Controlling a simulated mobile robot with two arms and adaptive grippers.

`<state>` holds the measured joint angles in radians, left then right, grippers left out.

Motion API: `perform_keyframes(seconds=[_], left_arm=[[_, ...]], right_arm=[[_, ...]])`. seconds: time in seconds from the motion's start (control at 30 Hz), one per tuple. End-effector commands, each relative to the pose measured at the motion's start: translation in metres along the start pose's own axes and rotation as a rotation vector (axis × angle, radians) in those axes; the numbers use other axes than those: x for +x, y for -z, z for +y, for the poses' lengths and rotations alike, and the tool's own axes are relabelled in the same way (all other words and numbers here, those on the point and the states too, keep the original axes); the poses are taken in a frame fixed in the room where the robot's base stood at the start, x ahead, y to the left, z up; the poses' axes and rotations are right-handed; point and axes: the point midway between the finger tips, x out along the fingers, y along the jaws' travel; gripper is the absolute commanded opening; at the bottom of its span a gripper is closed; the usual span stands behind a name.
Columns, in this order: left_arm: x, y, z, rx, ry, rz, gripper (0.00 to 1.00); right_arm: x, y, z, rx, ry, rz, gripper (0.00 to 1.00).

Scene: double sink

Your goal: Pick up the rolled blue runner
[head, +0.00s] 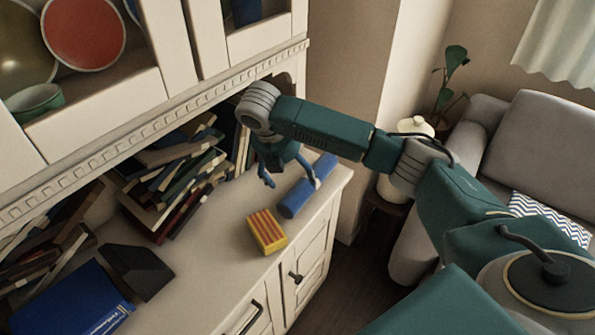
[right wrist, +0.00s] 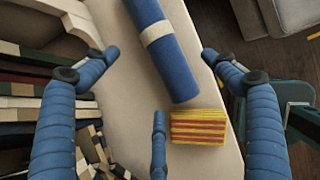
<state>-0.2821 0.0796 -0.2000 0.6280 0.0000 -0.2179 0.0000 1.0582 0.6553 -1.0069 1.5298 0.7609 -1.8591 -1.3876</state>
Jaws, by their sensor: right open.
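The rolled blue runner (head: 305,188) lies on the cabinet top near its right end. In the right wrist view the runner (right wrist: 178,72) has a pale band around its upper part and lies between the spread fingers. My right gripper (head: 291,182) is open and empty, above the runner. In the right wrist view its blue fingers (right wrist: 157,78) stand on either side of the roll, apart from it, with one more finger at the bottom centre. In the head view the gripper hides part of the roll. My left gripper is not in view.
A red and yellow striped box (head: 267,232) stands close to the runner's near end. Leaning and stacked books (head: 175,180) fill the shelf to the left. A dark angular object (head: 138,270) and a blue book (head: 70,302) lie nearer. The upper cabinet overhangs the back.

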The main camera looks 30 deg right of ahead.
Motion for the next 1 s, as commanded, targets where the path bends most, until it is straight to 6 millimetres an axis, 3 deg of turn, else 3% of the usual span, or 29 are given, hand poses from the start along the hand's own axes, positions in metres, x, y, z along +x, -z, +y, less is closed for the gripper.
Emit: perform_keyframes(seconds=[0.1, 0.17, 0.4, 0.53, 0.67, 0.9, 1.0], left_arm=[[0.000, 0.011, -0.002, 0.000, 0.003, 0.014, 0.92], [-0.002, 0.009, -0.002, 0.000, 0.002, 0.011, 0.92], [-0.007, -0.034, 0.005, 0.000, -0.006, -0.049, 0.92], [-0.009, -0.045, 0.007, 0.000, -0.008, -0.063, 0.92], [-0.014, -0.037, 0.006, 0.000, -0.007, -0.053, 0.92], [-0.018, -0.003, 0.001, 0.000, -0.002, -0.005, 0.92], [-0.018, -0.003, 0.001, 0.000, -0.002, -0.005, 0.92]], right_arm=[[0.005, -0.002, -0.001, -0.001, 0.004, -0.001, 0.85], [0.013, -0.002, -0.001, -0.001, 0.006, -0.001, 0.85], [0.048, -0.002, -0.001, 0.000, 0.004, -0.001, 0.85], [0.057, -0.002, 0.000, -0.001, 0.003, -0.002, 0.85], [0.070, -0.004, -0.001, 0.000, 0.006, -0.001, 0.85], [0.103, -0.005, 0.001, -0.002, 0.003, -0.001, 0.85], [0.107, -0.005, 0.001, -0.001, 0.001, -0.002, 0.85]])
